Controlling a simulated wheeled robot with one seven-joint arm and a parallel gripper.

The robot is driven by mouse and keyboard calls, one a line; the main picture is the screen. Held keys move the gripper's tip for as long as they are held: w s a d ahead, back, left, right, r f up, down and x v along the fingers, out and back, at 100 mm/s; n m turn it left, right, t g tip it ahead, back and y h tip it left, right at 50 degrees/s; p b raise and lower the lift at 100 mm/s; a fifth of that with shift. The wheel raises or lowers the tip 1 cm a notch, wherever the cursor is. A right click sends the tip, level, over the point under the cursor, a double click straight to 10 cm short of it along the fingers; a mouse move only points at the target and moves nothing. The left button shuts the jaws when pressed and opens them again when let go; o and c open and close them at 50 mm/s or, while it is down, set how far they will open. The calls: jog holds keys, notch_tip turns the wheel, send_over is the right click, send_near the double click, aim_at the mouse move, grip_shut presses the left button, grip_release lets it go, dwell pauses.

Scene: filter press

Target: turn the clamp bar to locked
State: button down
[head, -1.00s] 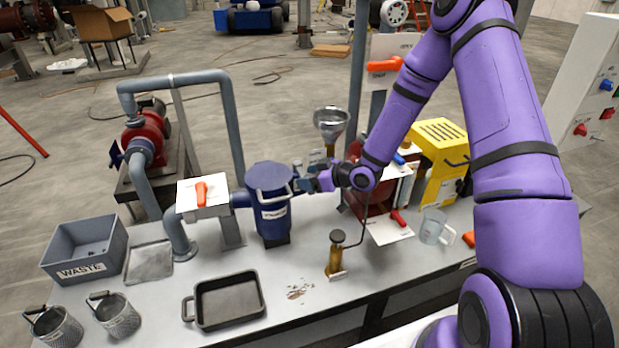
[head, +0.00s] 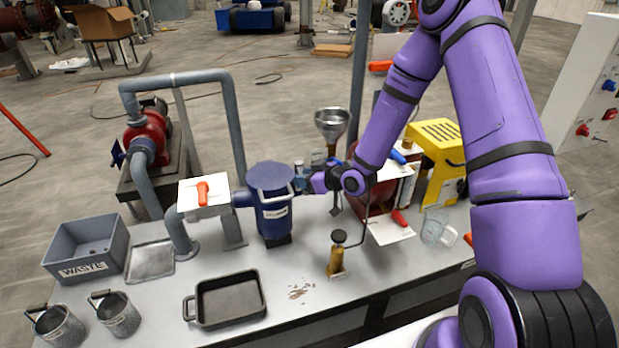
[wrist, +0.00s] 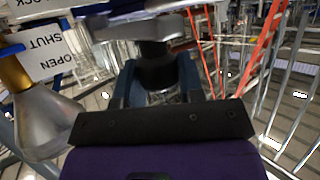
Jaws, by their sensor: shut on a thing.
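The blue filter housing (head: 273,212) stands upright on the bench in the head view, its round lid (head: 270,176) on top. My gripper (head: 304,180) is at the right side of the housing, at lid height. In the wrist view my gripper (wrist: 158,88) is shut on a dark round grip, which I take to be the clamp bar's end. A grey metal piece (wrist: 140,27) lies just beyond it. A label corner reading LOCK shows at upper left.
A metal funnel (head: 332,122) stands close behind my gripper. A black tray (head: 228,300) and a brass hand pump (head: 337,258) are in front. A red machine and yellow unit (head: 437,150) stand right.

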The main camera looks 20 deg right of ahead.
jog(key=a+m+t+h, duration=0.1)
jog(key=a, duration=0.1)
jog(key=w+a+m+t+h, duration=0.1)
jog(key=a+m+h, duration=0.1)
jog(key=shift+m+h, duration=0.3)
jog(key=w+a+m+h, duration=0.2)
jog(key=w+m+h, duration=0.1)
jog(key=h, duration=0.1)
jog(key=w+a+m+h, duration=0.2)
jog(key=w+m+h, duration=0.1)
jog(key=m+h, duration=0.1)
jog(key=w+a+m+g+h, duration=0.1)
jog(key=w+a+m+h, duration=0.2)
jog(key=h, duration=0.1)
jog(key=shift+m, duration=0.3)
jog(key=shift+w+m+g+h, duration=1.1)
jog(key=shift+w+m, duration=0.15)
jog(key=shift+m, duration=0.05)
jog(key=shift+r, duration=0.1)
jog(key=c, duration=0.7)
grip_release()
jog(key=shift+w, duration=0.1)
jog(key=shift+c, duration=0.2)
jog(key=v, duration=1)
jog(key=shift+s+a, duration=0.25)
jog(key=shift+s, duration=0.05)
